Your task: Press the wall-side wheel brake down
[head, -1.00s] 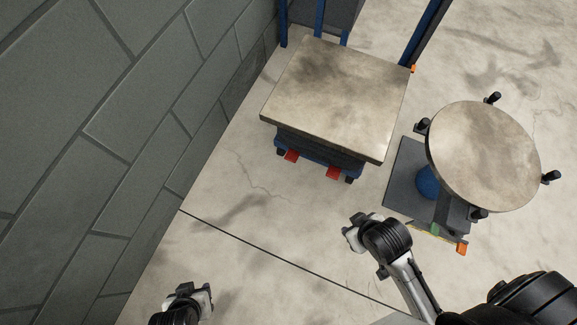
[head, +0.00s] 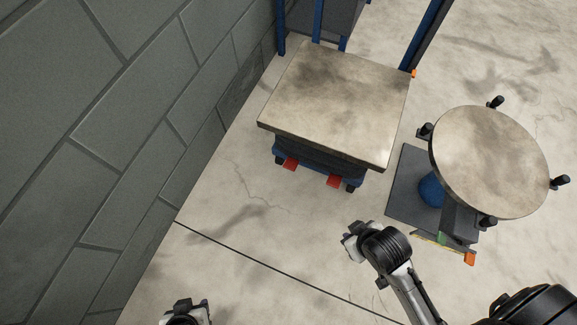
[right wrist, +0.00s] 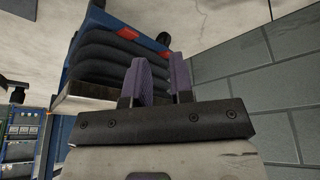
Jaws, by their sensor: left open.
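The lift table's two red brake pedals show at the foot of its front edge. The wall-side wheel brake (head: 290,164) is the left one in the head view. The other brake (head: 334,181) is to its right. In the right wrist view, which is upside down, the wall-side brake (right wrist: 127,33) shows beyond the fingers. My left gripper (head: 198,307) is open at the bottom edge, partly cut off, and touches nothing visible. My right gripper (head: 352,242) is in front of the table, apart from both brakes. Its purple fingers (right wrist: 162,82) stand apart with nothing between them.
The lift table (head: 340,100) has a stone-like top overhanging the brakes. A block wall (head: 130,130) runs along the left. A round-topped stand (head: 490,160) with black knobs is at right. The floor (head: 250,225) in front of the brakes is clear.

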